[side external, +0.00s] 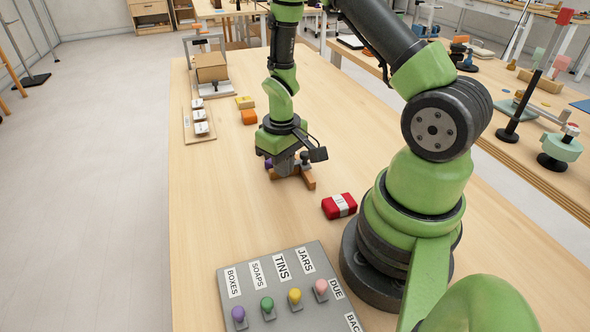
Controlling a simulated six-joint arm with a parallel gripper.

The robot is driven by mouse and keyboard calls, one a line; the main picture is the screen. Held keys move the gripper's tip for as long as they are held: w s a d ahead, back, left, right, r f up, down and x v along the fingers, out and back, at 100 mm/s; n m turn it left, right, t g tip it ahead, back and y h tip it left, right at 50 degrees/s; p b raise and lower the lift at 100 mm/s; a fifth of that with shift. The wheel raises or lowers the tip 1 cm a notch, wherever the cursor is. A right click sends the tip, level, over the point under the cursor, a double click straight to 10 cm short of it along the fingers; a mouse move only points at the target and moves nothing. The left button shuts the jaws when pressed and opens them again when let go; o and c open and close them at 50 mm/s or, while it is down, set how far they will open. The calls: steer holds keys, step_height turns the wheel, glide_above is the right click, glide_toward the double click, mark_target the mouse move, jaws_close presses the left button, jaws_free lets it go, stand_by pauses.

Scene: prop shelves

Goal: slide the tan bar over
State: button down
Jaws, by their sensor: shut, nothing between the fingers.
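My gripper (302,172) points down low over the middle of the table, with its fingers shut and empty. A tan-brown bar (308,179) lies on the table at the fingers, partly hidden by my gripper. Another brown piece (273,173) shows to the left of the fingers; I cannot tell whether it is part of the same bar. Whether the fingertips touch the bar cannot be made out. A small purple thing (268,163) shows just left of my gripper, mostly hidden.
A red block with a white band (339,206) lies to the front right. Yellow (245,102) and orange (249,117) blocks lie behind left. A grey board with labels and coloured knobs (290,275) is in front. A tan box (211,68) stands at the back left.

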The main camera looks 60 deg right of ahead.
step_height(320, 180, up, 7)
stand_by(0.8)
steer(key=shift+a, duration=0.1)
steer(key=s+a+r+t, duration=0.1)
steer(key=a+r+t, duration=0.15)
steer(key=r, duration=0.45)
steer(key=s+a+r+t, duration=0.1)
steer(key=a+r, duration=0.2)
steer(key=r, duration=0.3)
steer(key=s+a+r+m+t+y, duration=0.1)
steer(key=s+a+r+t+y, duration=0.1)
steer(key=s+a+r, duration=0.4)
steer(key=s+r+t, duration=0.1)
steer(key=s, duration=0.1)
steer(key=shift+s+r+t, duration=0.3)
steer(key=shift+t, duration=0.05)
